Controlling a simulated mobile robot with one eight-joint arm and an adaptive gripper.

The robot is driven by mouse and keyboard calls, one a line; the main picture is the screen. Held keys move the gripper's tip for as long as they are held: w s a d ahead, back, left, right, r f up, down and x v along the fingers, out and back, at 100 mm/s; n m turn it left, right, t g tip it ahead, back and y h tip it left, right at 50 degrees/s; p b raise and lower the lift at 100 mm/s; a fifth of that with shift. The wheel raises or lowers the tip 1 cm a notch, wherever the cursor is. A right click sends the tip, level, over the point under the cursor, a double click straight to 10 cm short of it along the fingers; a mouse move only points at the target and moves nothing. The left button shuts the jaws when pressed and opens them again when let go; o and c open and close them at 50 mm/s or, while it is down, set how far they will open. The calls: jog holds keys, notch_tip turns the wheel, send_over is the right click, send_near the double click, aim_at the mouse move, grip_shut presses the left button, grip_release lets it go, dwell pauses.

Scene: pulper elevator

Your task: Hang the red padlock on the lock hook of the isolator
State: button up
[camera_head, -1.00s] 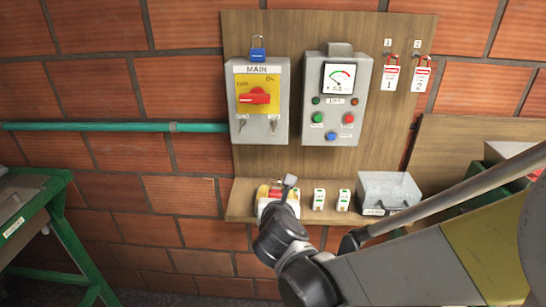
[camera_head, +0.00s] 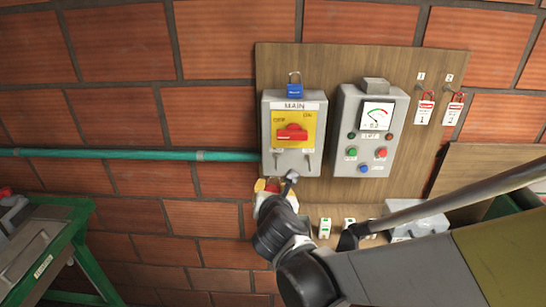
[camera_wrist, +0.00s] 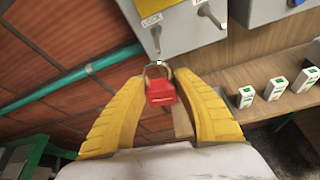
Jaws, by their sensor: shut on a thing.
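My gripper (camera_wrist: 160,104) is shut on the red padlock (camera_wrist: 161,92), held between its yellow fingers with the metal shackle upward. In the head view my gripper (camera_head: 268,187) is just below the isolator (camera_head: 267,135), largely hidden by my wrist. The isolator is a grey box labelled MAIN with a red rotary handle on a yellow plate. Two metal hooks, a left one (camera_head: 277,161) and a right one (camera_head: 308,161), are low on its front. In the wrist view the shackle is below the left hook (camera_wrist: 155,38), apparently apart from it. The hook labels are too small to read.
A blue padlock (camera_head: 295,91) hangs atop the isolator. A grey control box (camera_head: 345,150) with a meter and buttons is to its right.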

jog(key=r+b+x, duration=0.1)
jog(key=x, duration=0.5)
jog(key=shift+w+d+b, duration=0.25)
jog(key=shift+w+b, duration=0.05)
jog(key=shift+w, duration=0.25)
jog(key=shift+f, duration=0.15)
dwell(0.5)
jog(key=o, duration=1.2)
